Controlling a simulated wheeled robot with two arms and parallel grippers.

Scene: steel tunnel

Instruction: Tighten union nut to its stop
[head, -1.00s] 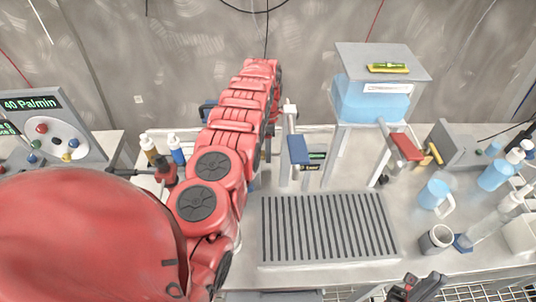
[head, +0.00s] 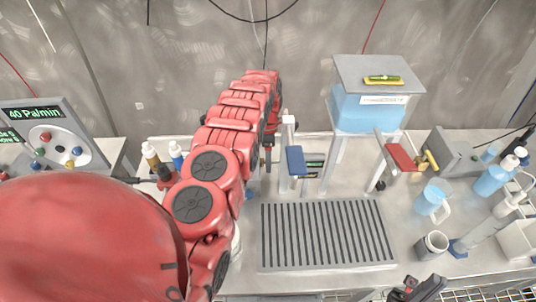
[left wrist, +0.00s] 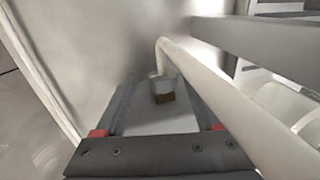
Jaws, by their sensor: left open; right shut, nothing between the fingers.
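In the left wrist view a pale pipe (left wrist: 215,95) curves over and ends at a small grey collar with a brown lower part (left wrist: 163,97); this may be the union nut, but I cannot tell for sure. My left gripper (left wrist: 160,88) is open, its two dark fingers on either side of this fitting, with no contact visible. In the head view my red left arm hides most of the left gripper (head: 267,155), beside the blue-handled stand. My right gripper (head: 417,291) is shut and empty at the bottom edge, in front of the bench.
A tank of blue liquid (head: 368,108) stands on legs behind a slotted drain grate (head: 325,236). A blue lever (head: 296,161) and a red lever (head: 401,157) flank it. A blue jug (head: 432,201), a grey cup (head: 431,246) and bottles crowd the right. A control box (head: 50,135) stands left.

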